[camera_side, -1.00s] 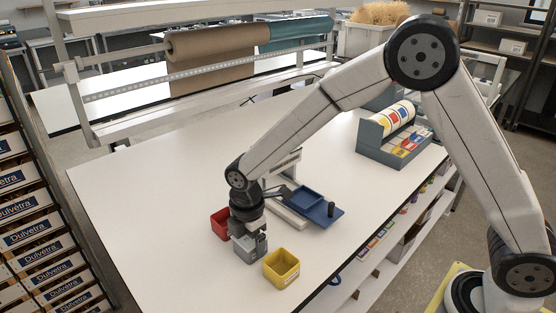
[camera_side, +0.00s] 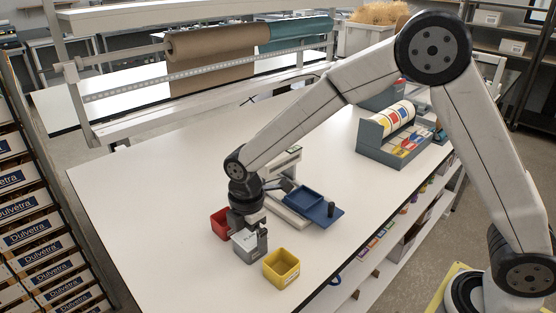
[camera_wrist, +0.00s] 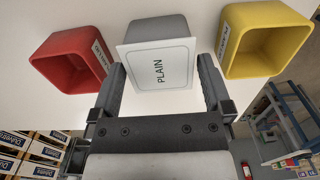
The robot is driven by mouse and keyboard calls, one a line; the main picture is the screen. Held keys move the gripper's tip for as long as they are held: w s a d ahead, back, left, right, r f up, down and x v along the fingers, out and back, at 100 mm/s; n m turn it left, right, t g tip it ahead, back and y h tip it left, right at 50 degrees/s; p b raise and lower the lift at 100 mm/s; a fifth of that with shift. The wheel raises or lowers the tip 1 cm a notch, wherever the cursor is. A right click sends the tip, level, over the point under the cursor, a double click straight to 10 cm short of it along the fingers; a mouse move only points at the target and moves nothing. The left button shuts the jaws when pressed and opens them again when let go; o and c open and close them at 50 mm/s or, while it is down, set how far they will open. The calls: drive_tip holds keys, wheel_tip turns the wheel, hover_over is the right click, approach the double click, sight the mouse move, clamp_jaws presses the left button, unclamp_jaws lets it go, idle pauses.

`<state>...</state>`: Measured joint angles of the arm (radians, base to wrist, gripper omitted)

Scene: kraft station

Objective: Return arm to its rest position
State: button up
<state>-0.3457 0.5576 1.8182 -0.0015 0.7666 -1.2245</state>
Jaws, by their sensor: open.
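My gripper (camera_wrist: 159,97) is open in the wrist view, its two fingers apart with nothing held between them. Just beyond the fingertips is a grey bin (camera_wrist: 158,60) with a white label face reading "PLAIN". In the side view my gripper (camera_side: 250,222) is low over the white table, close above and behind the grey bin (camera_side: 250,246). Whether the fingers touch the bin cannot be told. My arm reaches out from the lower right, bent at a high elbow.
A red bin (camera_side: 221,222) and a yellow bin (camera_side: 281,268) flank the grey one. A blue tray (camera_side: 303,204) on a stand lies to the right. A label roll holder (camera_side: 390,135) stands farther back. The white table (camera_side: 150,190) is clear at left.

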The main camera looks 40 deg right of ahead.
wheel_tip(320, 180, up, 6)
idle(1.0)
idle(0.4)
drive_tip(key=s+d+f+m, duration=0.1)
drive_tip(key=s+d+m, duration=0.3)
drive_tip(key=m, duration=0.1)
drive_tip(key=s+d+f+m+t, duration=0.1)
drive_tip(key=s+d+m, duration=0.3)
drive_tip(key=d+m, duration=0.1)
drive_tip(key=s+d+f+m+t, duration=0.1)
drive_tip(key=s+d+m, duration=0.4)
drive_tip(key=m, duration=0.1)
drive_tip(key=shift+d+f+m, duration=0.1)
drive_tip(key=shift+d+m, duration=0.15)
drive_tip(key=shift+m, duration=0.05)
drive_tip(key=shift+s+d+f+m+t, duration=0.2)
drive_tip(key=shift+s+d+m+t, duration=0.15)
drive_tip(key=shift+s+m, duration=0.35)
